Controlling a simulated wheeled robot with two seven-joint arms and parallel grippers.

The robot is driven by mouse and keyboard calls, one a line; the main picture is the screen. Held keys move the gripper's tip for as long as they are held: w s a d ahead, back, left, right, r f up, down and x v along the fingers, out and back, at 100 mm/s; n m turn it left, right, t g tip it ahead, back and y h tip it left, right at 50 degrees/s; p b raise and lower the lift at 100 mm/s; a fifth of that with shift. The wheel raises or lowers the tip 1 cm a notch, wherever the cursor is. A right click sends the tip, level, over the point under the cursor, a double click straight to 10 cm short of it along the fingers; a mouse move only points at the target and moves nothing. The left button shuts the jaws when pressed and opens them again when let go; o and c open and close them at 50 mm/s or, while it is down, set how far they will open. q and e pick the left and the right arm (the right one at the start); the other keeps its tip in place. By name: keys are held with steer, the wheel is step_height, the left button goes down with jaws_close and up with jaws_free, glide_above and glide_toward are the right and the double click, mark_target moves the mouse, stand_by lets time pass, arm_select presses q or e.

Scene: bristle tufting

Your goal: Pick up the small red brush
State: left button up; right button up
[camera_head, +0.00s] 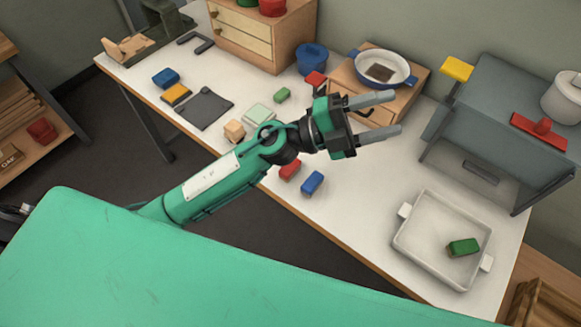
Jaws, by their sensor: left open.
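Several small red items show, and I cannot tell for sure which is the small red brush. A red piece with a raised grip (540,130) lies on top of the grey cabinet at the right. A small red block (290,169) lies near the table's front edge, below my left wrist. Another small red block (315,79) lies by the wooden drawer box, behind my gripper. My left gripper (396,113) is open and empty, its fingers pointing right over the table, left of the grey cabinet. My right gripper is out of view.
The grey cabinet (490,100) also bears a yellow block (457,69) and a pale pot (566,98). A white tray (415,258) holds a green block (463,247). A blue block (312,182) lies near the front edge.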

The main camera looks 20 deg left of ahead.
arm_select(q)
steer(key=s+d+f+m+g+y, duration=0.3)
steer(key=s+f+m+g, duration=0.1)
steer(key=m+g, duration=0.35)
steer(key=m+y, duration=0.3)
steer(key=y, duration=1.5)
glide_above(290, 166)
step_height(290, 166, down, 13)
steer(key=shift+t, duration=0.25)
steer(key=f, duration=0.3)
steer(key=f+p, duration=0.1)
steer(key=f, duration=0.3)
steer(key=shift+w+a, duration=0.2)
steer(key=shift+f, duration=0.35)
steer(key=shift+s+d+f+p, duration=0.1)
steer(key=shift+f+p, duration=0.45)
steer(key=shift+f, duration=0.05)
step_height(290, 166, down, 4)
steer(key=shift+r+p, duration=0.2)
steer(key=shift+p, duration=0.4)
steer(key=shift+f, duration=0.35)
steer(key=c, duration=0.8)
steer(key=shift+d, duration=0.1)
steer(key=shift+c, duration=1.3)
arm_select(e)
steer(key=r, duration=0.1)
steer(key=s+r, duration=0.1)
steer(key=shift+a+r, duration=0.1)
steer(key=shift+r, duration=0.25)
